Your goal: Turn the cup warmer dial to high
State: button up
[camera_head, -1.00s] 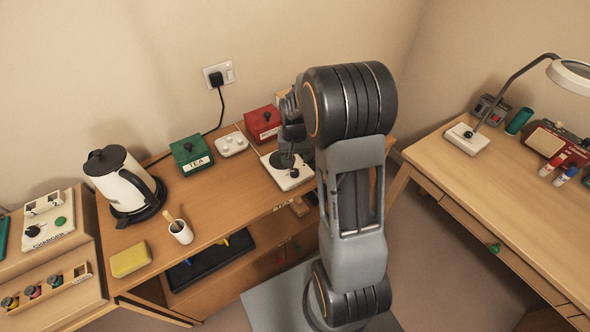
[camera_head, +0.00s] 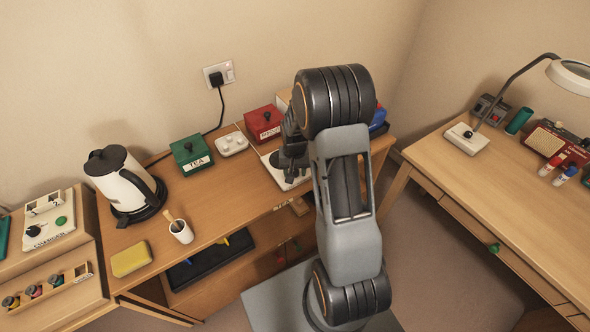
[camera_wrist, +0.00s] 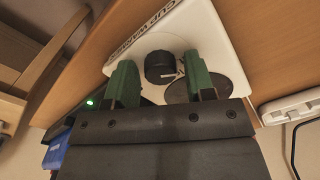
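The cup warmer (camera_wrist: 212,38) is a white panel with "CUP WARMER" lettering, upside down in the wrist view. Its black round dial (camera_wrist: 160,67) has a pale mark on its right side. A dark round plate (camera_wrist: 190,88) lies on the panel, partly behind a finger. My gripper (camera_wrist: 159,62) is open, with one green finger on each side of the dial in that view. I cannot tell whether either finger touches it. In the head view, the warmer (camera_head: 299,184) is mostly hidden by my gripper (camera_head: 291,168), and its dial cannot be made out.
A kettle (camera_head: 122,178) and white cup (camera_head: 181,231) stand farther left.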

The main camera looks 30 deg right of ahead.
jog(key=c, duration=0.7)
jog(key=m+b, duration=0.1)
jog(key=m, duration=0.3)
jog(key=shift+m+b, duration=0.3)
jog(key=shift+m, duration=0.1)
jog(key=m+b, duration=0.1)
jog(key=m, duration=0.4)
jog(key=shift+w, duration=0.1)
jog(key=m, duration=0.4)
jog(key=shift+b, duration=0.4)
jog(key=m, duration=0.3)
jog(key=shift+m, duration=0.4)
jog(key=m+b, duration=0.1)
jog(key=m, duration=0.5)
jog(key=shift+w, duration=0.1)
